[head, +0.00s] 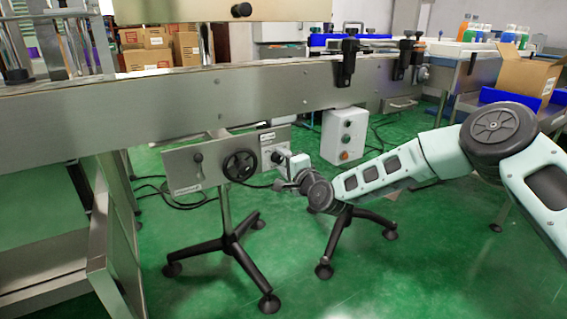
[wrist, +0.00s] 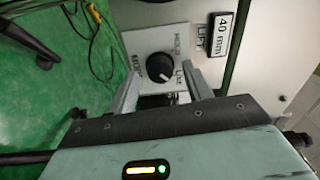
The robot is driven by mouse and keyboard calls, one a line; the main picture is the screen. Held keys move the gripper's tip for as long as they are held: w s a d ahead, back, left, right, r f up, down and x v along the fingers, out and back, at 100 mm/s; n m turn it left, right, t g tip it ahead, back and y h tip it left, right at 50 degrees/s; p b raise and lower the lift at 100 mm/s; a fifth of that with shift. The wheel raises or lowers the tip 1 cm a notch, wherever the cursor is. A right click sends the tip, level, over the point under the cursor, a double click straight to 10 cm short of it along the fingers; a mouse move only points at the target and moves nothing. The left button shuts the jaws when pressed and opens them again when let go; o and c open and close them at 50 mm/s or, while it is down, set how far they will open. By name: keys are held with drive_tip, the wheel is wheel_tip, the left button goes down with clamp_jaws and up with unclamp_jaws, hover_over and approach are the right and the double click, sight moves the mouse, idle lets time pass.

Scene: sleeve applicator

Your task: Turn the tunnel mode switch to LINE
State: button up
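The mode switch is a round black knob (wrist: 159,66) on a pale label plate (wrist: 180,42) in the wrist view. The plate has words around the knob; one at the top right reads HOLD, and the others are small and tilted. I cannot tell for certain which word the knob points to. My gripper (wrist: 163,88) is open, its two fingers apart on either side of the knob's lower part, with no clear contact. In the head view, my gripper (head: 283,178) is at the right end of the grey control panel (head: 215,152), hiding part of the switch area.
A black handwheel (head: 240,165) and a small lever (head: 198,160) are on the panel, left of my gripper. A "40 mm" display (wrist: 220,34) is close to the right finger. The conveyor beam (head: 200,100) runs above. A white button box (head: 344,135) hangs behind.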

drive_tip(key=p+v, duration=0.4)
drive_tip(key=v, duration=1.3)
drive_tip(key=shift+s+p, duration=0.2)
drive_tip(key=shift+p, duration=0.15)
drive_tip(key=shift+d, duration=0.15)
drive_tip(key=s+a+n+g+h, duration=0.2)
drive_tip(key=s+a+n+g, duration=0.2)
drive_tip(key=s+n+g, duration=0.75)
drive_tip(key=s+d+r+n+g+h, duration=0.1)
drive_tip(key=s+d+r+n+h, duration=0.2)
drive_tip(key=s, duration=0.5)
drive_tip(key=s+d+r+n+g+h, duration=0.1)
drive_tip(key=s+d+r+h, duration=0.15)
drive_tip(key=s+d, duration=0.45)
drive_tip(key=s+d+r+n+g+h, duration=0.2)
drive_tip(key=s+d+r+n, duration=0.15)
drive_tip(key=s, duration=0.65)
wheel_tip(320, 180, up, 33)
drive_tip(key=m+p, duration=0.1)
drive_tip(key=p, duration=3.2)
drive_tip(key=shift+w+a+r, duration=0.2)
drive_tip(key=shift+w, duration=0.2)
